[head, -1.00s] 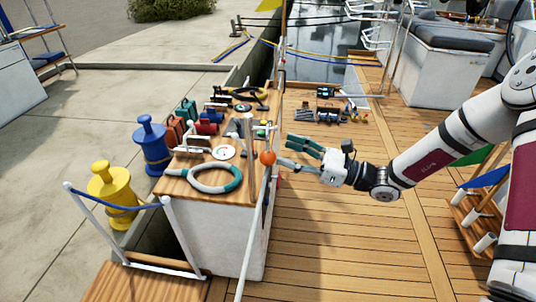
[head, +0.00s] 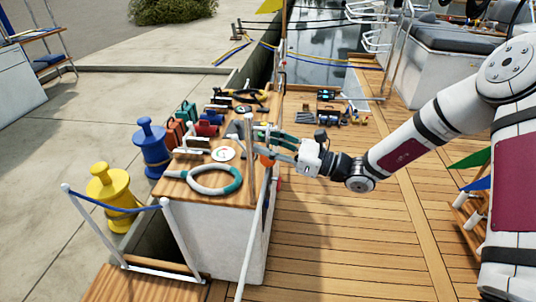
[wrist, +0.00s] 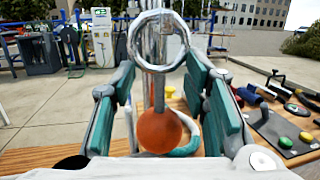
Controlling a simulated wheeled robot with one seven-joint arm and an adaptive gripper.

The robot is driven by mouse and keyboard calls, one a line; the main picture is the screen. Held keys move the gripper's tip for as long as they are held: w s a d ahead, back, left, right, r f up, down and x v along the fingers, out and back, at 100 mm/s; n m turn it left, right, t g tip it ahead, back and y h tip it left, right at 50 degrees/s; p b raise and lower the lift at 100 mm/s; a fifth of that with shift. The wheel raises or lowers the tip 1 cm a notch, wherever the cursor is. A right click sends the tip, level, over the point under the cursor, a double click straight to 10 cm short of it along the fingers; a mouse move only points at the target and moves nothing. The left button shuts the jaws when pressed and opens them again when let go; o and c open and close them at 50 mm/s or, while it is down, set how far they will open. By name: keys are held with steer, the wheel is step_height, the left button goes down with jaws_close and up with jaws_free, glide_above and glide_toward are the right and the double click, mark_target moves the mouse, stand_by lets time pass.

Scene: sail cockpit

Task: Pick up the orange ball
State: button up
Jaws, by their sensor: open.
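The orange ball (wrist: 160,131) sits low between the two open fingers of my gripper (wrist: 165,100) in the wrist view. A shiny metal post with a ring stands directly behind or above it. The fingers are spread, with gaps visible on both sides of the ball. I cannot tell what the ball rests on or is attached to.
A white and teal ring (head: 190,184) lies on the wood-topped table (head: 240,198). Thin metal posts and a slanting rail (head: 254,240) stand close to my gripper. Tools (wrist: 283,140) lie to the right in the wrist view.

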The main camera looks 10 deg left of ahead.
jaws_close()
steer(key=shift+s, duration=0.1)
steer(key=shift+r, duration=0.35)
steer(key=r+p+v, duration=0.2)
steer(key=v, duration=1.5)
steer(key=shift+d+r+p, duration=0.35)
steer(key=shift+d+r, duration=0.25)
steer(key=shift+r, duration=0.05)
